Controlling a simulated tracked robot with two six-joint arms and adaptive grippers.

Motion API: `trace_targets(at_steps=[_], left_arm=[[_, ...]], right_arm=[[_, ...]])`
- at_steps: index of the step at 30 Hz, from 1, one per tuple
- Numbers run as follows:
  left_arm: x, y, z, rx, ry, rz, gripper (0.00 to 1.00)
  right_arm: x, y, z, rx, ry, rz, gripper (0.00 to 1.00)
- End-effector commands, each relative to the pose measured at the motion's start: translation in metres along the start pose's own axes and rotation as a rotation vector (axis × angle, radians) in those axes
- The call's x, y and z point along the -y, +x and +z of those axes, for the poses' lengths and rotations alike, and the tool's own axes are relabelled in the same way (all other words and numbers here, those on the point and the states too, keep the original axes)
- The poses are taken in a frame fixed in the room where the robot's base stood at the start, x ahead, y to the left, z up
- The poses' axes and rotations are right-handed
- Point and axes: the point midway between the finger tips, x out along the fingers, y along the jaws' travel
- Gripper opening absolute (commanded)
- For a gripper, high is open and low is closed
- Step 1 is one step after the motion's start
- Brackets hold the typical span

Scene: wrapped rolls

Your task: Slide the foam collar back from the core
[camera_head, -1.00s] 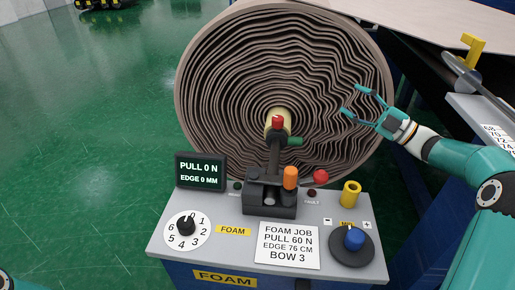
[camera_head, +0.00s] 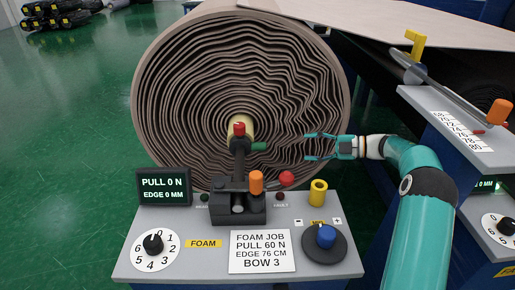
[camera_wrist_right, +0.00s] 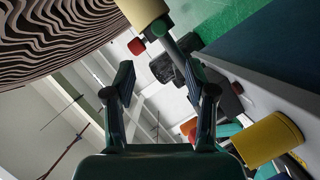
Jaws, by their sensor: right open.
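The pale yellow core end (camera_head: 250,124) shows at the centre of the large wrapped roll (camera_head: 180,100). A red knob (camera_head: 239,128) sits in front of it, with a dark post below and a green grip (camera_head: 259,147) beside it. I cannot tell which part is the foam collar. My right gripper (camera_head: 312,147) is open and empty, right of the core and apart from the green grip, in front of the roll's face. In the right wrist view, its open fingers (camera_wrist_right: 157,80) point toward the pale yellow cylinder (camera_wrist_right: 143,10) and the red knob (camera_wrist_right: 137,46). My left gripper is not in view.
The grey console (camera_head: 205,262) stands below the roll, with an orange-topped lever (camera_head: 256,182), red ball (camera_head: 286,179), yellow cylinder (camera_head: 318,193), blue knob (camera_head: 326,236) and display (camera_head: 164,186) reading PULL 0 N, EDGE 0 MM. Another console (camera_head: 480,135) is at right. Green floor is open at left.

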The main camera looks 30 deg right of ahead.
Motion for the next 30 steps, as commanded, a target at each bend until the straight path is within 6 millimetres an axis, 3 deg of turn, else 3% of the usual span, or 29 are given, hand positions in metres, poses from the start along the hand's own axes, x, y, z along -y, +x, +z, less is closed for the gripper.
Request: trace_targets(at_steps=[5,21,30], left_arm=[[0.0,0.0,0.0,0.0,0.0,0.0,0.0],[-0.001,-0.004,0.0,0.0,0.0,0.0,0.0],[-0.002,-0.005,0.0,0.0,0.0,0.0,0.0]], right_arm=[[0.0,0.027,-0.002,-0.008,-0.001,-0.001,0.56],[-0.001,0.141,-0.004,-0.01,-0.003,-0.002,0.56],[-0.001,0.167,-0.003,-0.007,-0.002,-0.002,0.56]])
